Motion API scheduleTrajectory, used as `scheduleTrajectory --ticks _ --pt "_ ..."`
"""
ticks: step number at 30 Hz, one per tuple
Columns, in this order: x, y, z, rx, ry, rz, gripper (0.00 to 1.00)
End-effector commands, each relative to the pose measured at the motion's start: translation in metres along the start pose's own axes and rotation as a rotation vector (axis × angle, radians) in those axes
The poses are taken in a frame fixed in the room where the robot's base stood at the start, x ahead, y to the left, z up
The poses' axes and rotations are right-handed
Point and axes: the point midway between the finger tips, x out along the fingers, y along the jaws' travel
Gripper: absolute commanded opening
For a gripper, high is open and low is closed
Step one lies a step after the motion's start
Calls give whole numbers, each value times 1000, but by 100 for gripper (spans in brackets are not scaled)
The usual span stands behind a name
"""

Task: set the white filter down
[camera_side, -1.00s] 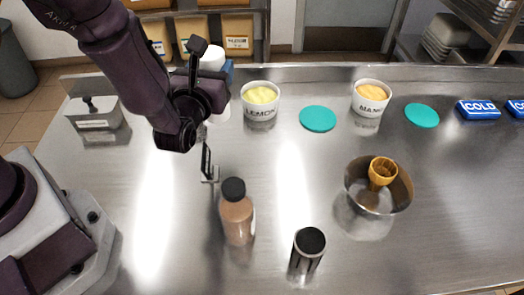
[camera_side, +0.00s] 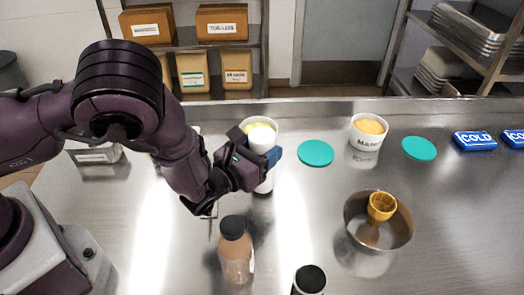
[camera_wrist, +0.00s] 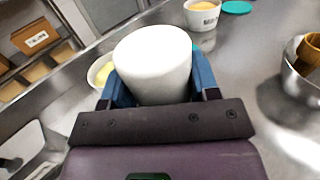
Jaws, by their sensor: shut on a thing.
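The white filter (camera_side: 262,138) is a plain white cylinder, held roughly upright in front of the lemon tub in the side view. My gripper (camera_side: 274,155) is shut on it, with blue fingers on either side. In the wrist view, the filter (camera_wrist: 153,62) fills the space between the fingers (camera_wrist: 155,85). A white part also shows below the gripper in the side view; I cannot tell whether the filter's base touches the steel table or how much of this is reflection.
The lemon tub (camera_side: 258,122) is partly hidden behind the filter. Teal lids (camera_side: 316,153) (camera_side: 419,148), a mango tub (camera_side: 367,140) and a steel bowl (camera_side: 352,222) holding an amber cup (camera_side: 381,206) are to the right. A black-capped bottle (camera_side: 236,258) stands nearer. Clear steel lies between bottle and bowl.

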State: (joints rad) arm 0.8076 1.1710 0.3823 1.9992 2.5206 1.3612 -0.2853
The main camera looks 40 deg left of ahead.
Motion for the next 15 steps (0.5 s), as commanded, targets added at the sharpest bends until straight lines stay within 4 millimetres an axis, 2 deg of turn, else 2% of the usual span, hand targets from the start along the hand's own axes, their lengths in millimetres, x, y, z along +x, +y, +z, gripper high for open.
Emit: scheduleTrajectory --ticks 3,13,14,15 --pt "0 1 -6 -1 -4 2 22" --pt "0 0 -9 -1 -3 2 22" --pt "0 0 -10 -1 -1 2 58" --pt "0 0 -10 -1 -1 2 67"
